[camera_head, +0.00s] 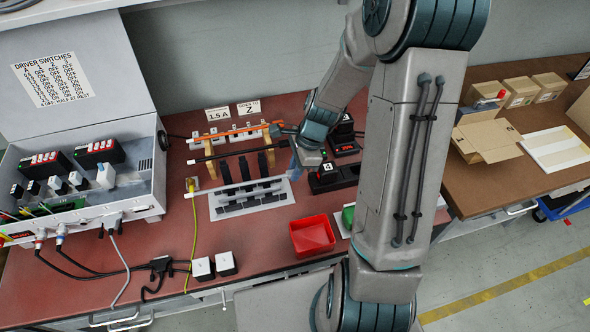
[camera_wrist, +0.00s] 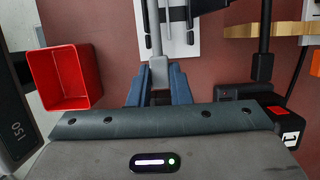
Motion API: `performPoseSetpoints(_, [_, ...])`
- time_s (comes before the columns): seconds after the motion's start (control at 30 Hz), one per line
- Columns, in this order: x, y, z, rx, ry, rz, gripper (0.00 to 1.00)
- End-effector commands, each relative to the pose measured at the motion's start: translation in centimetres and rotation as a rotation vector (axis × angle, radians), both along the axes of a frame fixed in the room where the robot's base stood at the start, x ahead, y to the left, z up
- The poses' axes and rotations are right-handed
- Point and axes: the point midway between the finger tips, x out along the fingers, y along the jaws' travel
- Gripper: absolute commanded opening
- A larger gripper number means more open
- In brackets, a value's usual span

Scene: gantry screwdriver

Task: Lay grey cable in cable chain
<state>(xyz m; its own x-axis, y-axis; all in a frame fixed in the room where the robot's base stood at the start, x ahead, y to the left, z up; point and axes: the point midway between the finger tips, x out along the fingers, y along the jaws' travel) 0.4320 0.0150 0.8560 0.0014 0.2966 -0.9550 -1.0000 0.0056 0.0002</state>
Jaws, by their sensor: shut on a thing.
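A straight grey cable (camera_head: 232,194) with a pale left tip runs across a white plate (camera_head: 284,197). Black cable chain links (camera_head: 243,207) sit on the plate, with several black flaps standing up behind the cable. I cannot tell whether the cable lies in the links or above them. My gripper (camera_head: 295,163) is at the cable's right end. In the wrist view my gripper (camera_wrist: 158,92) has its blue fingers shut on the cable's grey end block (camera_wrist: 158,72). The cable leads away from it over the plate, beside the black links (camera_wrist: 177,14).
A black cable (camera_head: 235,153) and an orange cable (camera_head: 232,134) rest on wooden supports behind. A red bin (camera_head: 312,235) stands in front, right of the plate. Black devices (camera_head: 332,178) stand close right of my gripper. An open control box (camera_head: 140,205) is at left.

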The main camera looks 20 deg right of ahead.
Motion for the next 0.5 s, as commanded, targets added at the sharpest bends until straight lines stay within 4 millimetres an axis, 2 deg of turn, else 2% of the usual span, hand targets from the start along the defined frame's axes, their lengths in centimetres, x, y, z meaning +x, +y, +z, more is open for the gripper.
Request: performPoseSetpoints(0.5, [0.0, 0.0, -3.6, 0.0, -0.001, 0.005, 0.0])
